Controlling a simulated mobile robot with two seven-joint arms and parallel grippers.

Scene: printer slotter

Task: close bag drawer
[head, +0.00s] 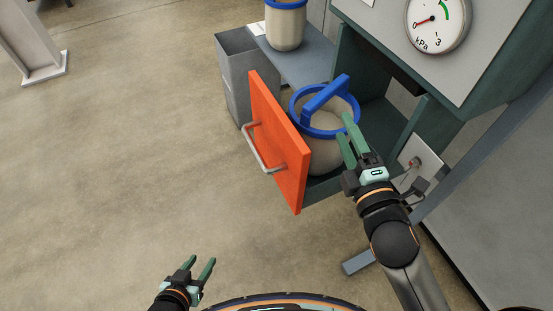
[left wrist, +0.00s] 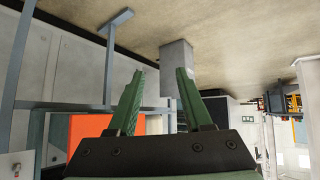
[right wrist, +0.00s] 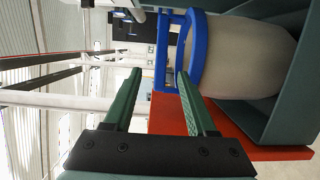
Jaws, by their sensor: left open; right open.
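The bag drawer, with an orange front (head: 279,140) and a metal handle (head: 262,150), stands pulled out from the dark green cabinet. A beige bag (head: 324,154) with a blue rim and blue handle (head: 326,94) sits in it. My right gripper (head: 350,140) is open just right of the bag, and nothing shows between its fingers. In the right wrist view the blue ring (right wrist: 196,50) and the orange front (right wrist: 165,115) are close by. My left gripper (head: 198,268) is open and empty, low over the floor, away from the drawer. The orange front also shows in the left wrist view (left wrist: 90,126).
A grey bin (head: 238,80) stands behind the drawer front. A second beige container (head: 285,28) stands on a grey shelf (head: 300,62). A pressure gauge (head: 436,22) is on the cabinet at upper right. The floor left of the drawer is clear.

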